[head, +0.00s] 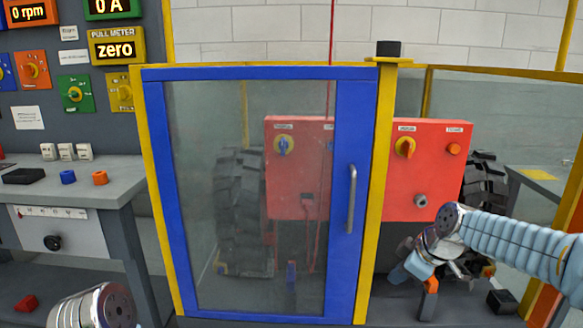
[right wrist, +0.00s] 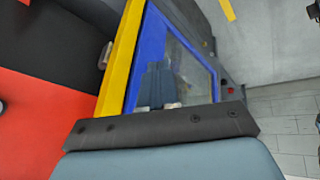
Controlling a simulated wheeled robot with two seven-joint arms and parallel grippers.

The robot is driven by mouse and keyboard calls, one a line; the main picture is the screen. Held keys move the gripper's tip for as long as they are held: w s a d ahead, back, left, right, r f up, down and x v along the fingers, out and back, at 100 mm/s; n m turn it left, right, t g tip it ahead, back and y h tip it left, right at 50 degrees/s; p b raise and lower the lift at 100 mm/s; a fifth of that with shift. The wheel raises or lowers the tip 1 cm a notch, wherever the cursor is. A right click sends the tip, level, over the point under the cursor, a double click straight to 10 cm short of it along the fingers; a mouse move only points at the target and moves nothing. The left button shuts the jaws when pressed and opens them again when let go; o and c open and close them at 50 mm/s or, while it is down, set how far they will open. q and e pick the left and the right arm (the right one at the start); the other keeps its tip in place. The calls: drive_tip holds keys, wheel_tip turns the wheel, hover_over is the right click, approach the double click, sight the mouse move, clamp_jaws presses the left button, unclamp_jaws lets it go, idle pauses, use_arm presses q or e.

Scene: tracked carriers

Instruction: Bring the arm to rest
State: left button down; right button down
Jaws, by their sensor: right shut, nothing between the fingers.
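My right arm comes in from the right in the head view, its forearm pale blue and bent down at the wrist. My right gripper (head: 429,284) points downward in front of the red carrier panel's lower right side. It is shut and holds nothing. It is small and partly hidden behind the wrist, so its fingertips are hard to make out. A dark bar and a blue-grey surface of mine fill the bottom of the right wrist view. Only a rounded link of my left arm shows at the bottom left of the head view; the left gripper is out of frame.
A blue-framed glass door (head: 356,105) with a grey handle (head: 351,198) stands closed between yellow posts. Behind it are a red panel (head: 420,180) and large black tyres (head: 240,210). A grey bench (head: 110,170) stands left. A black block (head: 502,301) lies right of my gripper.

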drive_tip(key=s+a+f+m+g, duration=0.1)
drive_tip(key=s+a+f+m, duration=0.1)
drive_tip(key=f, duration=0.6)
drive_tip(key=s+a+f+m+g, duration=0.1)
drive_tip(key=s+a+f+m, duration=0.1)
drive_tip(key=f, duration=0.7)
drive_tip(key=s+a+f+m, duration=0.1)
drive_tip(key=a+f+m, duration=0.15)
drive_tip(key=f, duration=0.55)
drive_tip(key=s+a+f+m+g, duration=0.1)
drive_tip(key=s+a+f+m, duration=0.2)
drive_tip(key=s+f, duration=0.4)
drive_tip(key=s+a+f+m+g, duration=0.1)
drive_tip(key=s+a+f+m, duration=0.2)
drive_tip(key=s+f, duration=0.5)
drive_tip(key=s+a, duration=0.1)
drive_tip(key=s, duration=0.4)
drive_tip(key=shift+y, duration=0.4)
drive_tip(key=shift+d+f+m, duration=0.1)
drive_tip(key=shift+m, duration=0.15)
